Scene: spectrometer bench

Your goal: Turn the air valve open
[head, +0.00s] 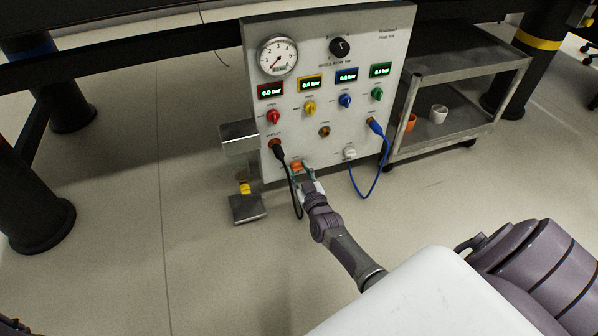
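The grey-white panel (330,150) faces me with a row of small valve handles: red (273,116), yellow (310,107), blue (345,100) and green (377,94). I cannot read which one is the air valve. Below, near the panel's bottom edge, is an orange knob-like part (296,164). My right gripper (302,170) reaches up to it, with its thin fingers apart, one on either side of the orange part. I cannot tell whether they touch it. My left gripper is not in view.
A black cable (291,180) hangs from the outlet close beside my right gripper. A blue cable (376,170) loops at the right. A round gauge (278,56) and a black regulator knob (340,47) sit above. A metal stand (245,170) is left; a cart (465,90) is right.

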